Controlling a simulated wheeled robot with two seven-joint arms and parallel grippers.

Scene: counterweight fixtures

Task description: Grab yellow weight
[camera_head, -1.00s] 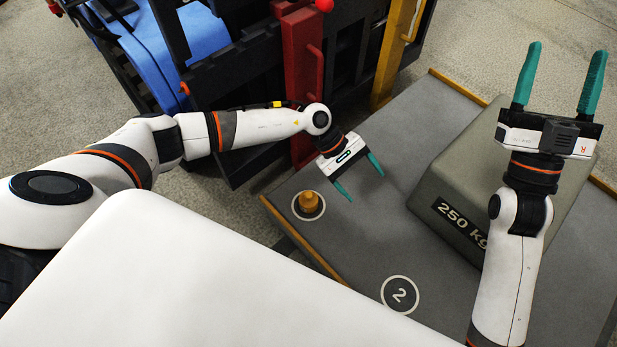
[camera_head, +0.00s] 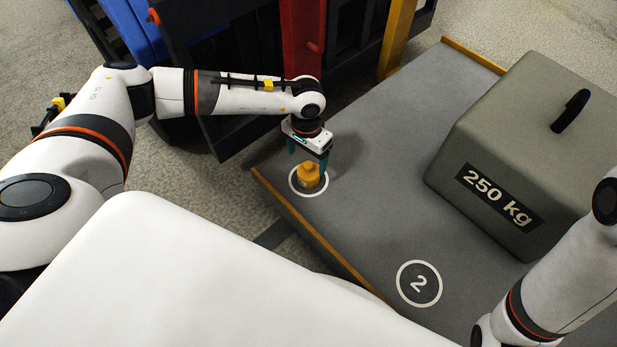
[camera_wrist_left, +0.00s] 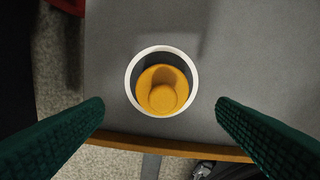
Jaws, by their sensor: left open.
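The yellow weight (camera_head: 308,176) stands upright in a white-ringed circle near the left edge of the grey platform. In the left wrist view the yellow weight (camera_wrist_left: 162,92) shows from above, centred between the fingers and inside the ring. My left gripper (camera_head: 309,158) points down just above the weight, its teal fingers apart. In the left wrist view my left gripper (camera_wrist_left: 160,112) is open and empty, with a clear gap on both sides of the weight. My right arm comes in at the lower right, but its gripper is out of view.
A large grey 250 kg block (camera_head: 510,165) with a black handle sits on the platform (camera_head: 380,190) to the right. A circle marked 2 (camera_head: 419,284) is bare. Red (camera_head: 302,40) and yellow (camera_head: 396,38) posts stand behind my left gripper.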

